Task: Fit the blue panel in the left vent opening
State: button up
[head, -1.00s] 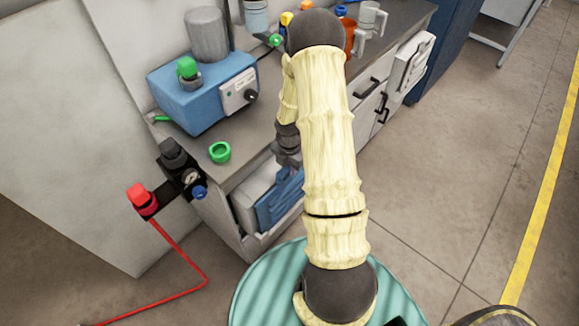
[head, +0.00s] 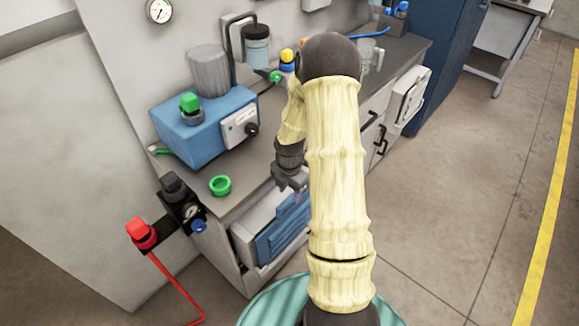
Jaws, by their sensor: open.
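The blue panel (head: 284,237) is at the left end of the cabinet's front, low under the worktop. It stands at the left vent opening (head: 243,246), whose pale frame shows to its left and below. My arm hides the panel's right part, so I cannot tell whether it sits fully in the opening. My gripper (head: 296,190) is open, just above the panel's upper edge and in front of the worktop edge. I cannot tell whether its fingers touch the panel.
A blue machine (head: 203,130) and a green ring (head: 220,186) stand on the worktop (head: 240,205). A black regulator with a red knob (head: 141,231) juts out at the left. A white vented panel (head: 408,95) is on the cabinet's right. The floor (head: 450,200) at right is clear.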

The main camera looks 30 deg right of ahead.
notch_tip(320, 180, up, 12)
jog(key=p, duration=0.1)
dwell(1.0)
jog(key=s+a+r+m+t+p, duration=0.1)
jog(key=s+a+r+m+p, duration=0.2)
jog(key=s+a+r+m, duration=0.3)
jog(key=s+a+r+m+t+p, duration=0.1)
jog(key=s+a+r+m, duration=0.5)
jog(key=m, duration=1)
jog(key=shift+s+a+r+t+p, duration=0.15)
jog(key=shift+a+r+t+p, duration=0.15)
jog(key=shift+a+r+p, duration=0.45)
jog(key=shift+f, duration=0.15)
dwell(0.5)
